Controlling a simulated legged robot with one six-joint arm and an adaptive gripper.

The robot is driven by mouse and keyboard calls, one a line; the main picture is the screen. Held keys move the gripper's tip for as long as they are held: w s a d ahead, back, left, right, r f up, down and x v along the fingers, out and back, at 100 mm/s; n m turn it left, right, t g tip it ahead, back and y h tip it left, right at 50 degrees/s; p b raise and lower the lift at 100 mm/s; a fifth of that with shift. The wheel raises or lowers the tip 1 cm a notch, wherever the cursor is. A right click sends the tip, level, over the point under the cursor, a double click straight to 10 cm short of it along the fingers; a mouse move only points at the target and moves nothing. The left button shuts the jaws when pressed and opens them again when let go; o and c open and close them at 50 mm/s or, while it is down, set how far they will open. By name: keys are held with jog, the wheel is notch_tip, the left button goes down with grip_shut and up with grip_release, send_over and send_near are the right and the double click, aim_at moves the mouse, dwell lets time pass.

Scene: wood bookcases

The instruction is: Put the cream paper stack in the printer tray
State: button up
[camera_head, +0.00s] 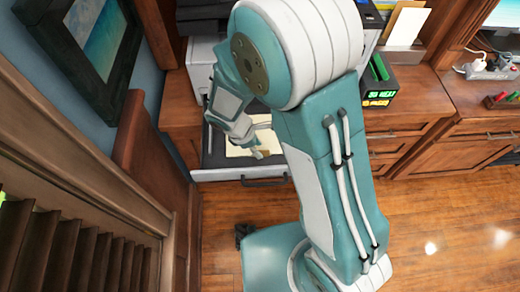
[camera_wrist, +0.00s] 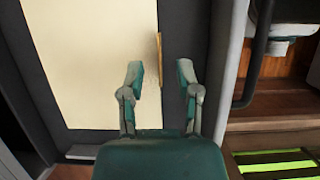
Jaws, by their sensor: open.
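The cream paper stack (camera_wrist: 92,55) lies flat inside the open, dark-lined printer tray (camera_wrist: 184,25) in the wrist view. In the head view a small part of the stack (camera_head: 236,150) shows in the tray, whose pale front (camera_head: 225,175) has a dark handle; my arm hides the rest. My gripper (camera_wrist: 160,78) is open, with its two fingers apart over the tray's right side. The left finger overlaps the stack's right edge in the picture. A thin tan strip (camera_wrist: 160,55) stands at the stack's right edge.
The pale printer body (camera_head: 200,68) stands behind the tray, partly hidden by my arm. A black box with green lettering (camera_head: 378,95) and a paper holder (camera_head: 405,30) are to the right on the wooden cabinet. A stair railing (camera_head: 80,215) is at left. Wooden floor (camera_head: 440,225) is clear at lower right.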

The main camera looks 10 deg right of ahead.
jog(key=v, duration=1)
jog(key=s+d+r+m+t+y, duration=0.2)
jog(key=s+d+r+m, duration=0.3)
jog(key=d+r+m, duration=0.3)
jog(key=s+d+r+m+t+y, duration=0.2)
jog(key=s+d+r+m, duration=0.4)
jog(key=r+m, duration=0.3)
jog(key=shift+d+r+m+t+y, duration=0.3)
jog(key=shift+d+r+t, duration=0.3)
jog(key=shift+d+t, duration=0.25)
